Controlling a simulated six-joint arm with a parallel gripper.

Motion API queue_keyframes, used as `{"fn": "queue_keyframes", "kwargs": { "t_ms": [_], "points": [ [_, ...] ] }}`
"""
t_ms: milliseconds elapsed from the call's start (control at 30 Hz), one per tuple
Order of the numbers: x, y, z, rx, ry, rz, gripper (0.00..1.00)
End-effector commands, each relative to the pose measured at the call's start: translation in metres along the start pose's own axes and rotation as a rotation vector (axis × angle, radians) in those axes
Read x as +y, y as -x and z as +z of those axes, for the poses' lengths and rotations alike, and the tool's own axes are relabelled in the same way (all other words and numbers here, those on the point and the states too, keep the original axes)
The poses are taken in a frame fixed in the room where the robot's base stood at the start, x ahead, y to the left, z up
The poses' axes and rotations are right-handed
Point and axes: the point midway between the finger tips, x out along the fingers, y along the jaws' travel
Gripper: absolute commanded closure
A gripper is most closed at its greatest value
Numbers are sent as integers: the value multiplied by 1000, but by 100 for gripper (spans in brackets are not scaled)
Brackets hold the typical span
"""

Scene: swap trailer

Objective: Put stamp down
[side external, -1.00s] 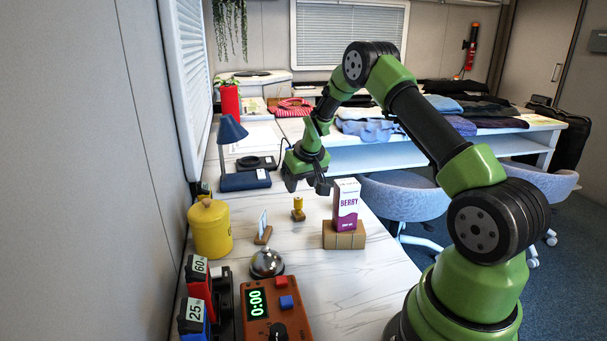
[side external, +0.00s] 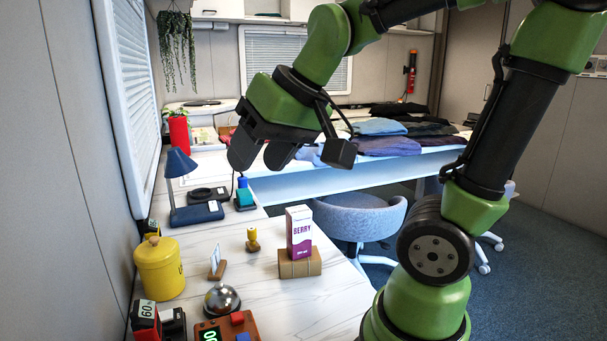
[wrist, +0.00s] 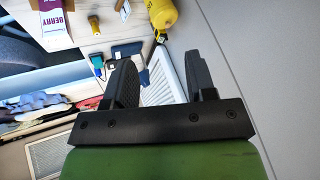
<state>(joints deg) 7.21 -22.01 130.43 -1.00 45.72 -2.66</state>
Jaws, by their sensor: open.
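A small teal block with a blue upright handle (side external: 244,196), which looks like the stamp, stands upright on a dark base at the table's far edge, right of the lamp. It also shows in the wrist view (wrist: 98,64), left of the fingers. My gripper (side external: 260,158) is open and empty, raised above and apart from it. Both fingers (wrist: 160,62) show spread in the wrist view with nothing between them.
A navy desk lamp (side external: 180,165) and a black ring-shaped item (side external: 203,195) stand close by. A yellow pot (side external: 160,268), a small yellow-topped peg (side external: 252,240), a bell (side external: 222,300) and a BERRY box (side external: 299,233) on a wooden block (side external: 300,263) are nearer.

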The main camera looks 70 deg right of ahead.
Motion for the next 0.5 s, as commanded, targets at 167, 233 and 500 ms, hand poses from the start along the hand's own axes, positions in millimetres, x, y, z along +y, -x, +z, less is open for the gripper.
{"fn": "queue_keyframes", "kwargs": {
  "t_ms": [167, 233, 500],
  "points": [
    [-7, 26, 52, 7, 12, -89, 49],
    [-7, 30, 64, 5, 14, -108, 49],
    [-7, 32, 75, 0, 12, -125, 44]
  ]
}}
